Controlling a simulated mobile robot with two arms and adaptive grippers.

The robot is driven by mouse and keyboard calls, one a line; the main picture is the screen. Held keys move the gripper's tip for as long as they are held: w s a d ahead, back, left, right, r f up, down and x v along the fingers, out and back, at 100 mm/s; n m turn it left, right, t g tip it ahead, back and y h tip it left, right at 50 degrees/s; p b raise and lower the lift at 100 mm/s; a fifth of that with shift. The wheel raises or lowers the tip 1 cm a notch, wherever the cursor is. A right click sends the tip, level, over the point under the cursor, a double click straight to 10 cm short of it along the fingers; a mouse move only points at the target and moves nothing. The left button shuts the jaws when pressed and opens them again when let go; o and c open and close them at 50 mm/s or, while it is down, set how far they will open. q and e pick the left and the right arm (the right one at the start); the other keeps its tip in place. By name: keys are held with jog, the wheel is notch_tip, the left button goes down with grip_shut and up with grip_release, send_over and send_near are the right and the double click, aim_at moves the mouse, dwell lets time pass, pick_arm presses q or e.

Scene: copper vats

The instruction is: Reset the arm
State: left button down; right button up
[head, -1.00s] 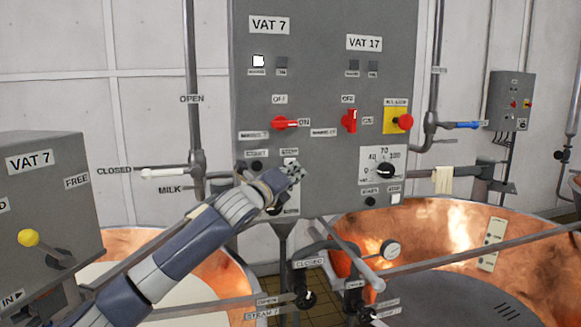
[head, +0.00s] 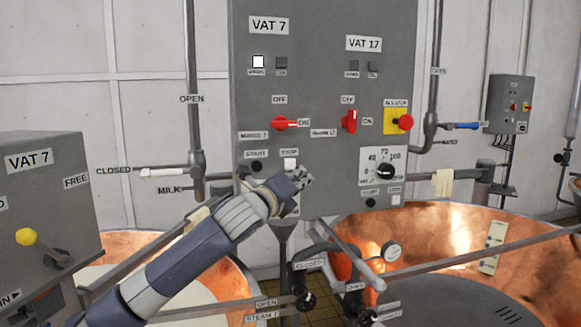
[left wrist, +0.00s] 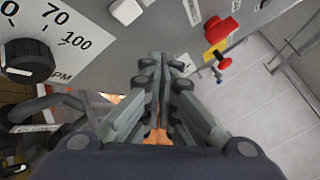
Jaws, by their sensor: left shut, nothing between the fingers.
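My left gripper (head: 303,178) is in front of the lower part of the grey control panel (head: 330,75), below and right of the STOP button (head: 290,163). It is shut and empty. In the left wrist view the gripper's fingers (left wrist: 162,65) lie together, pointing up the picture towards the panel face (left wrist: 100,45). Whether the fingertips touch the panel cannot be told. The arm hides part of the panel's lower edge and the pipes behind it. My right gripper shows in neither view.
Copper vats (head: 450,225) stand below at right and left. A grey VAT 7 box (head: 45,195) is at left. Pipes and valve handles (head: 345,250) cross below the panel. The panel carries red switches (head: 350,121), a red emergency button (head: 405,122) and a dial (head: 385,171).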

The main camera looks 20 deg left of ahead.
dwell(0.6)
